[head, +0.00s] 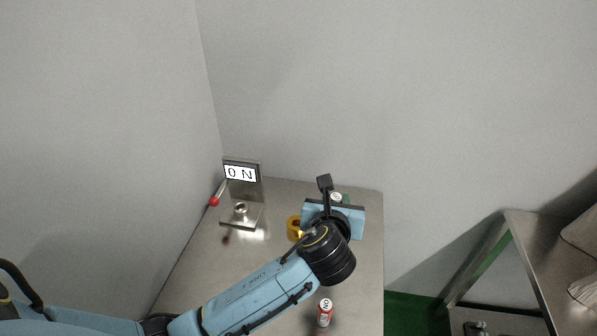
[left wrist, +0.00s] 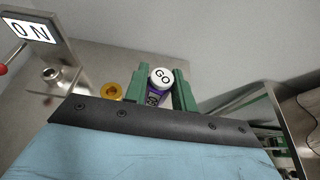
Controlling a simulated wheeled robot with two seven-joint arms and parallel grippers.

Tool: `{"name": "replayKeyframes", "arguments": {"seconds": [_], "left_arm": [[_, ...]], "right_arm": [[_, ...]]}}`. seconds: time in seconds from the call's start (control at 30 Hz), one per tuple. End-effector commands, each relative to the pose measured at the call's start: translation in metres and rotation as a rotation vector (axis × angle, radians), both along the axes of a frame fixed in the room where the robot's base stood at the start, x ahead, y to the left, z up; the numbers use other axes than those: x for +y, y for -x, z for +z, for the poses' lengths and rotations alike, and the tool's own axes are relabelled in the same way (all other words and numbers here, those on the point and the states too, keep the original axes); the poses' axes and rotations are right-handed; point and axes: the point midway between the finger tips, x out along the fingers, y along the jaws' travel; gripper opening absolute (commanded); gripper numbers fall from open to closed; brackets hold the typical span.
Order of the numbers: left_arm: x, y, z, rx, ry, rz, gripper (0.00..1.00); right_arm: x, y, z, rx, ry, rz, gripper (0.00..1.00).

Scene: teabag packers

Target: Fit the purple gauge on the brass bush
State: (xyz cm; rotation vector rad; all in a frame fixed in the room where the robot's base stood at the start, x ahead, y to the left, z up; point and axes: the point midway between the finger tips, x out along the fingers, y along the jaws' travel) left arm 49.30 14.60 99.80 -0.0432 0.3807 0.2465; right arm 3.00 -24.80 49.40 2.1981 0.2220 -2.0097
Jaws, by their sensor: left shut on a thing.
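The purple gauge (left wrist: 153,98) has a white round top marked GO (left wrist: 162,77). My left gripper (left wrist: 157,88) is shut on it, with one green finger on each side. In the head view only the gauge's white top (head: 336,197) shows, beyond my left gripper's blue body. The yellow brass bush (left wrist: 112,91) is a short ring on the table, left of the gauge and apart from it. The bush also shows in the head view (head: 294,229), partly hidden by my left wrist. The gauge's lower end is hidden. My right gripper is not in view.
A metal stand with a sign (head: 240,174) and a round metal fitting (head: 240,208) is at the back left, with a red-knobbed lever (head: 214,201). A red white-topped gauge (head: 325,314) stands near the front.

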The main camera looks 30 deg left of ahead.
Motion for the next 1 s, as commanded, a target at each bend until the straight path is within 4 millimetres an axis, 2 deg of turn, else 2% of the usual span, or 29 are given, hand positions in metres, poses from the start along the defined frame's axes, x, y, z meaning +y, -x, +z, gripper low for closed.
{"name": "replayKeyframes", "arguments": {"seconds": [0.03,0.2,0.3,0.4,0.57,0.87,1.0], "left_arm": [[0.017,-0.011,0.0,0.002,-0.005,0.045,0.01],[0.07,-0.034,-0.016,0.004,0.0,0.17,0.01],[0.092,-0.042,-0.024,0.006,0.003,0.219,0.01],[0.106,-0.045,-0.03,0.006,0.007,0.249,0.01],[0.115,-0.047,-0.034,0.007,0.008,0.267,0.01],[0.115,-0.047,-0.034,0.007,0.008,0.267,0.01],[0.114,-0.046,-0.033,0.008,0.009,0.266,0.01]], "right_arm": [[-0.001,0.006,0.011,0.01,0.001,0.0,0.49],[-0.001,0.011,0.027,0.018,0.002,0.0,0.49],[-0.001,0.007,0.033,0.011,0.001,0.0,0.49],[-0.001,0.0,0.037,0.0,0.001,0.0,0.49],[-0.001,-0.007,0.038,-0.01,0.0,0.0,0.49],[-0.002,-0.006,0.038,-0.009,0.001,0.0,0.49],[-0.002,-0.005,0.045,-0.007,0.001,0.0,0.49]]}}
